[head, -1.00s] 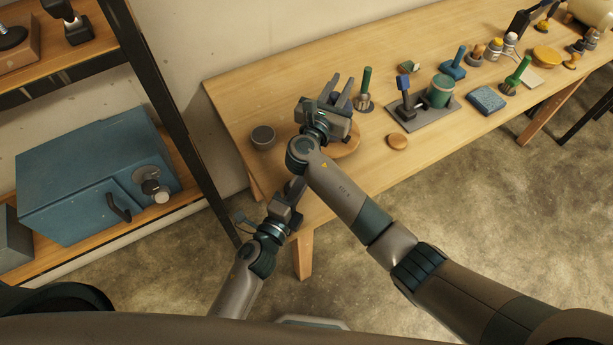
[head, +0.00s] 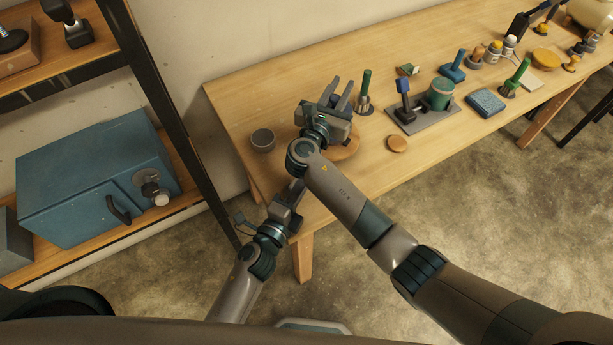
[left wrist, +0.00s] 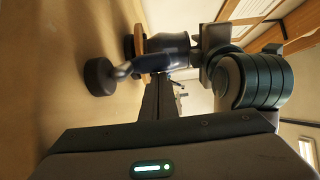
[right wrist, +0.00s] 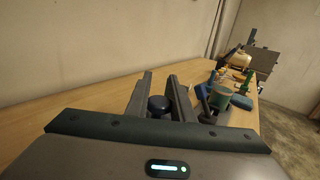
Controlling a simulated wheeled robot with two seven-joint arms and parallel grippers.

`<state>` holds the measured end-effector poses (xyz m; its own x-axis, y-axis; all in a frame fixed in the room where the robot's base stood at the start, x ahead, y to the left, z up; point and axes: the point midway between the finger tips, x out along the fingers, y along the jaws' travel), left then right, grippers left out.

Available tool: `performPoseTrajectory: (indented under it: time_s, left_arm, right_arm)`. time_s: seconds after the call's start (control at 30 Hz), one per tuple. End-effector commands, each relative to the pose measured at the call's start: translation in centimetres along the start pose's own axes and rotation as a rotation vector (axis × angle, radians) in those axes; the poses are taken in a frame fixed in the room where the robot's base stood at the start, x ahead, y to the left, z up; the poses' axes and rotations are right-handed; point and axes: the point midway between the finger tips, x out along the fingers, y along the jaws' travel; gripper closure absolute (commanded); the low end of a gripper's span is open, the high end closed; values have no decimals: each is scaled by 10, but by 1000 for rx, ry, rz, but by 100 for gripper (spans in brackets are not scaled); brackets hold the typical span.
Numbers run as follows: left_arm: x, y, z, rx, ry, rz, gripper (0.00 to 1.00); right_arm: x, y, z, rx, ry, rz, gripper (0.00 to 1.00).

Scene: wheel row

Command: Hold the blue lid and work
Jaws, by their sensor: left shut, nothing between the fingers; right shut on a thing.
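My right gripper (head: 338,93) is over the near left part of the table, its fingers pointing to the back. In the right wrist view a dark blue round knob (right wrist: 158,103) sits between its fingers; I take it as part of the blue lid, whose remaining shape is hidden. In the left wrist view a dark bluish round body (left wrist: 166,51) shows below the right gripper, near a wooden disc (left wrist: 138,41); I cannot tell whether they touch. My left gripper (head: 295,191) is shut and empty by the table's front edge, partly behind my right arm.
The table's back left is clear.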

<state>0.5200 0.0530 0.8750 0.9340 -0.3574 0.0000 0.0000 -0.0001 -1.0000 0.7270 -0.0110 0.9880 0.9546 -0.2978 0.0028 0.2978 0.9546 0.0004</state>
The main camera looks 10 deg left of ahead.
Motion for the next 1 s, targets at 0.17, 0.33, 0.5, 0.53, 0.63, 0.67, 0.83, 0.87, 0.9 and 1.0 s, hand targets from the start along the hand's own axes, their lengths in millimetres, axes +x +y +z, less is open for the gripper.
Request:
performPoseTrajectory:
  time_s: [0.17,0.33,0.5,0.53,0.63,0.67,0.83,0.87,0.9,1.0]
  left_arm:
    - [0,0,1,0,-1,1,100]
    - [0,0,1,1,-1,1,100]
    - [-1,0,1,0,-1,1,100]
    - [-2,0,1,0,-2,1,100]
    - [-6,1,1,0,-2,2,100]
    - [-8,1,1,0,-2,1,100]
    - [-27,1,0,-1,-1,2,100]
    - [-31,1,0,-1,-2,3,100]
    - [-38,1,0,-1,-2,3,100]
    - [-54,1,0,-2,-2,3,100]
  right_arm:
    - [0,0,0,0,0,0,100]
    - [0,0,0,0,0,0,100]
    - [0,0,0,0,0,0,100]
    - [0,0,0,0,0,0,100]
    - [0,0,0,0,0,0,100]
    - [0,0,0,0,0,0,100]
    - [0,0,0,0,0,0,100]
    - [0,0,0,0,0,0,100]
    - [0,0,0,0,0,0,100]
    - [0,0,0,0,0,0,100]
